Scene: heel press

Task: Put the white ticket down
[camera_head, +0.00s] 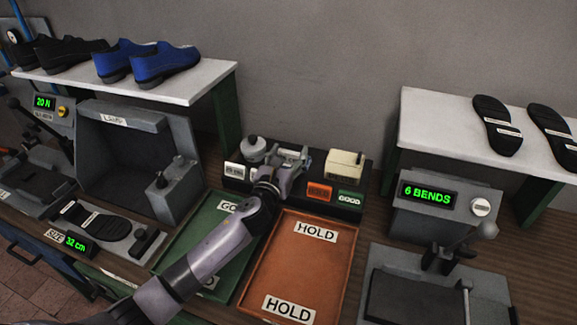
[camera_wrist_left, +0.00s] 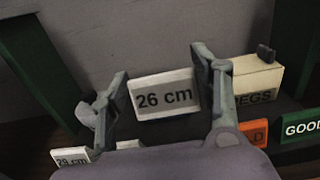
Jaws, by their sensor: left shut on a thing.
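The white ticket (camera_wrist_left: 163,96), marked "26 cm", is upright between the fingers of my left gripper (camera_wrist_left: 160,95) in the left wrist view. The gripper is shut on its two side ends. In the head view my left gripper (camera_head: 288,160) is over the black rack (camera_head: 318,211) at the back of the bench, and the ticket is hardly visible there. Another white ticket (camera_head: 234,172) stands at the rack's left end; it also shows at lower left in the left wrist view (camera_wrist_left: 70,157). My right gripper is not in view.
An orange ticket (camera_head: 319,192), a green "GOOD" ticket (camera_head: 349,200) and a cream box (camera_head: 345,165) are on the rack's right part. In front lie the green tray (camera_head: 190,243) and the orange "HOLD" tray (camera_head: 300,265). My arm crosses the green tray.

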